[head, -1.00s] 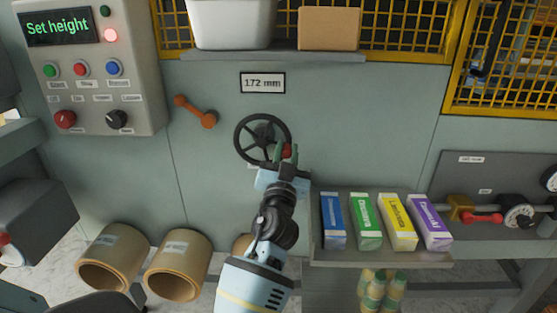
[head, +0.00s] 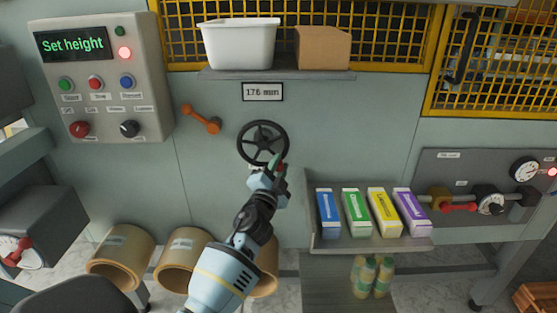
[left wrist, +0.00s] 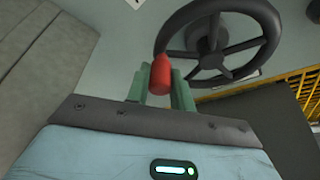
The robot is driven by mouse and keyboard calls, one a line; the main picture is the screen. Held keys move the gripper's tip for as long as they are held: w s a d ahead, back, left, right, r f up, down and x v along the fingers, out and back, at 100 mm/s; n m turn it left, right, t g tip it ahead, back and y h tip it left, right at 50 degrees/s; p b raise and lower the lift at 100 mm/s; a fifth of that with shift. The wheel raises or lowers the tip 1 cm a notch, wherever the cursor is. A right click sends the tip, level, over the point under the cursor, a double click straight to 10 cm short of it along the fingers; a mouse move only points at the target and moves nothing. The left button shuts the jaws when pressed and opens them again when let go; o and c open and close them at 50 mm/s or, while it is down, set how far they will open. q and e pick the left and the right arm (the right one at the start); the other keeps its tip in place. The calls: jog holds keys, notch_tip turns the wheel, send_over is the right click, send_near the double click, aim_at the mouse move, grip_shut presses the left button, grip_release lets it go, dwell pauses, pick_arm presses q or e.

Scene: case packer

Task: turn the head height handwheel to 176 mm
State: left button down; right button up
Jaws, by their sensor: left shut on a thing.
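The black head height handwheel (head: 262,126) is on the grey-green machine front, and it also shows in the left wrist view (left wrist: 217,42). The plate above it (head: 263,92) reads 176 mm. My left gripper (head: 277,168) is at the lower right of the wheel's rim. In the left wrist view its green fingers (left wrist: 161,88) are shut on the wheel's red knob (left wrist: 161,74). In the head view the knob is mostly hidden by the gripper. The panel screen (head: 73,43) shows "Set height". My right gripper is not in view.
A tray (head: 372,244) with several coloured cartons stands right of my left arm. An orange lever (head: 201,119) is left of the wheel. A shelf (head: 275,74) with a white bin (head: 240,46) and a cardboard box (head: 323,48) is above. Rolls (head: 122,256) lie below.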

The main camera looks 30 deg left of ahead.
pick_arm(q)
jog(key=shift+a+r+m, duration=0.1)
jog(key=shift+a+m, duration=0.05)
jog(key=shift+m, duration=0.15)
jog(key=shift+s+f, duration=0.1)
jog(key=shift+f, duration=0.1)
jog(key=c, duration=1.2)
grip_release()
jog(key=v, duration=0.7)
jog(key=shift+s, duration=0.4)
